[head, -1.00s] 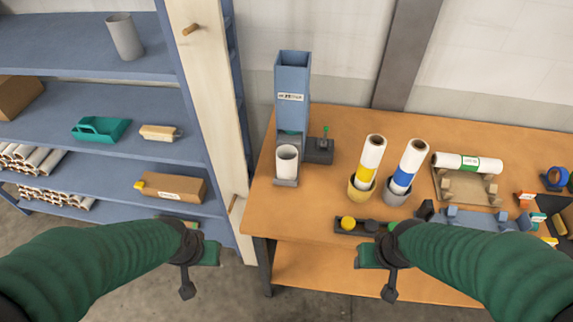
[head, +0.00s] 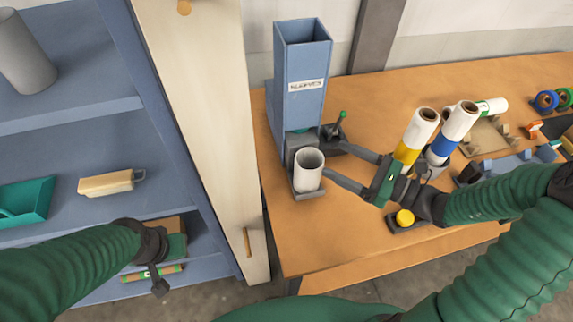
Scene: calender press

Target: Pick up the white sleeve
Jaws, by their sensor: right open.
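The white sleeve (head: 308,172) is a short hollow cylinder. It stands upright on the small grey tray at the foot of the blue dispenser (head: 300,85). My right gripper (head: 328,158) reaches in from the right with its two fingers apart and empty. Its fingertips are just to the right of the sleeve, one toward the back and one toward the front; I cannot tell whether either touches it. My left gripper (head: 160,270) hangs at the lower left, in front of the shelves and far from the sleeve; its jaws are not clear.
A dark block with a green-tipped lever (head: 340,125) stands right behind my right fingers. A yellow-banded roll (head: 414,140) and a blue-banded roll (head: 455,130) stand beside my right gripper. A yellow button (head: 404,217) is below it. The wooden post (head: 205,120) stands left of the bench.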

